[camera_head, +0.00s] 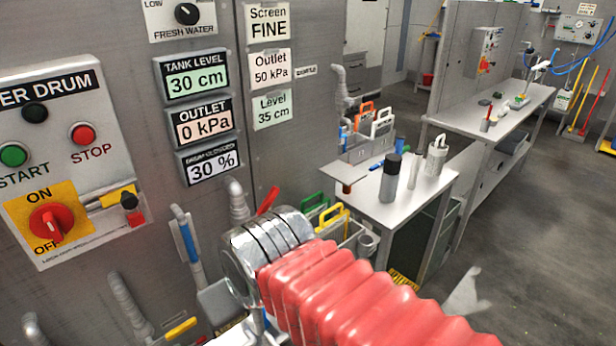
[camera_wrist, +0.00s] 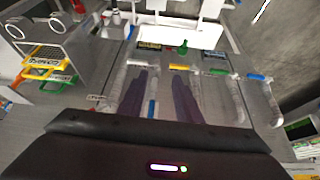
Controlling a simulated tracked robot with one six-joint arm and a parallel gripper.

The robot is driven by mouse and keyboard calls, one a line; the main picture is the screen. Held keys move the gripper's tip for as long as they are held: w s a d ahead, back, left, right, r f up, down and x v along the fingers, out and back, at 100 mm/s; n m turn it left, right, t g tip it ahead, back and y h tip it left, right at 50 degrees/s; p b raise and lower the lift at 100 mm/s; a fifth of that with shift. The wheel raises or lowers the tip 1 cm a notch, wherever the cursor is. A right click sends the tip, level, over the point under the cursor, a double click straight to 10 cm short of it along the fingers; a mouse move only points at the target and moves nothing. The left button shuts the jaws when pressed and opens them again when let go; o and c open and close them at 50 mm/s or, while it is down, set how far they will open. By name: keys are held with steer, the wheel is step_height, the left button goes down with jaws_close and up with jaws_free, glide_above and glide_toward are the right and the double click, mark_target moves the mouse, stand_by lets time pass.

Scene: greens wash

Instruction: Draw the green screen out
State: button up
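In the head view, a green handle (camera_head: 314,202) stands at a grey holder beside the panel, just behind a yellow handle (camera_head: 334,218). The screen body under the green handle is hidden. In the wrist view, a green-edged piece (camera_wrist: 58,84) shows at the left below a yellow one (camera_wrist: 42,54) in a pale rack; I cannot tell whether it is the same screen. My gripper (camera_wrist: 161,74) shows in the wrist view with two dark fingers apart and nothing visible between them. It points at a grey area with coloured strips, right of the rack.
The control panel (camera_head: 75,160) with knobs and buttons stands close on the left. A small table (camera_head: 405,212) holds a dark-capped bottle (camera_head: 391,178) and a white jug (camera_head: 436,158). A long bench (camera_head: 480,128) stands behind.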

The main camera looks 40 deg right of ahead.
steer(key=w+d+r+m+g+h, duration=0.1)
steer(key=w+d+r+m, duration=0.2)
steer(key=w+d, duration=0.7)
steer(key=m+h, duration=0.1)
steer(key=m, duration=0.2)
glide_toward(303, 206)
steer(key=shift+g, duration=0.3)
steer(key=v, duration=0.4)
steer(key=shift+w+r, duration=0.1)
steer(key=shift+r, duration=0.35)
steer(key=x, duration=1.3)
steer(key=shift+w+f, duration=0.15)
steer(key=shift+f, duration=0.15)
steer(key=shift+c, duration=0.5)
jaws_close()
